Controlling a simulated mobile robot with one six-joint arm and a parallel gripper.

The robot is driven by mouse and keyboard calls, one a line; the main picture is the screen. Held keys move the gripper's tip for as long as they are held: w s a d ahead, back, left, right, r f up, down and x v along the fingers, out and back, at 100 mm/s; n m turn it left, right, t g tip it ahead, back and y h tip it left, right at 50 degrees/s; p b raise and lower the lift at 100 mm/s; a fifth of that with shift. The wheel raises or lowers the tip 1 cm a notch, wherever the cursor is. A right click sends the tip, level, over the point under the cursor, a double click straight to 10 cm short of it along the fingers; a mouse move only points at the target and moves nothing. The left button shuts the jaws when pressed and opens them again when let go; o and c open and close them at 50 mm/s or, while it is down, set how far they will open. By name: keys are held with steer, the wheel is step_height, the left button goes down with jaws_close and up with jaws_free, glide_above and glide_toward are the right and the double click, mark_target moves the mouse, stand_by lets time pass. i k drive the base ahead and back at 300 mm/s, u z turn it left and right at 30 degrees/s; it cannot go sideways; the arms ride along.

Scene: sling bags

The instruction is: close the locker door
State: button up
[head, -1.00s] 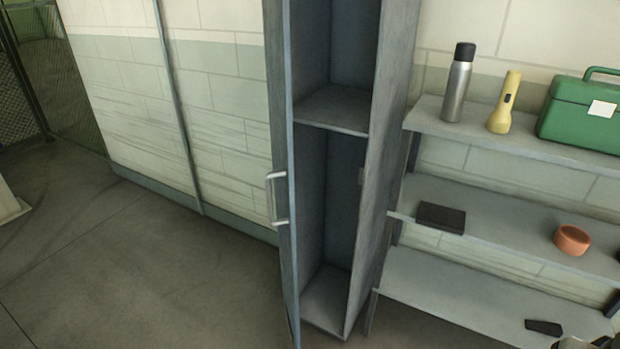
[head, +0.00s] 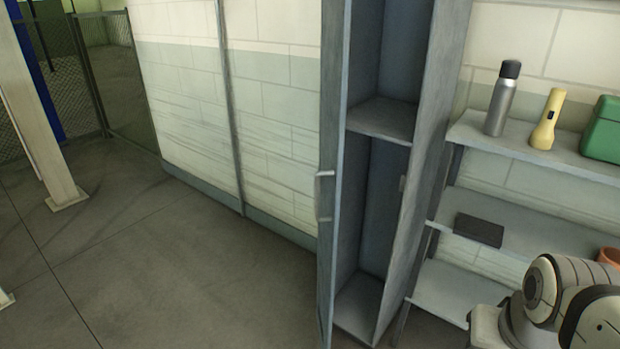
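The locker (head: 428,165) is a tall grey metal cabinet against the wall, right of centre. Its inside is in view, with one shelf (head: 384,118) and no objects seen on it. The locker door (head: 332,245) stands open on the left side, swung out toward me and seen nearly edge-on. A pale bar handle (head: 324,195) sits on the door's left face. My arm shows at the lower right, apart from the door. My gripper is not in view.
Right of the locker, wall shelves (head: 515,141) hold a steel bottle (head: 502,98), a yellow flashlight (head: 547,119), a green box (head: 604,132), a dark flat case (head: 478,230) and an orange pot (head: 609,256). The floor (head: 190,270) left of the door is clear. A post (head: 42,120) stands at far left.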

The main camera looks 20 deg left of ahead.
mark_target(336, 14)
steer(key=u, duration=0.85)
steer(key=i, duration=0.95)
steer(key=u, duration=0.7)
steer(key=k, duration=0.8)
steer(key=z, duration=0.25)
steer(key=i, duration=0.95)
steer(key=z, duration=0.1)
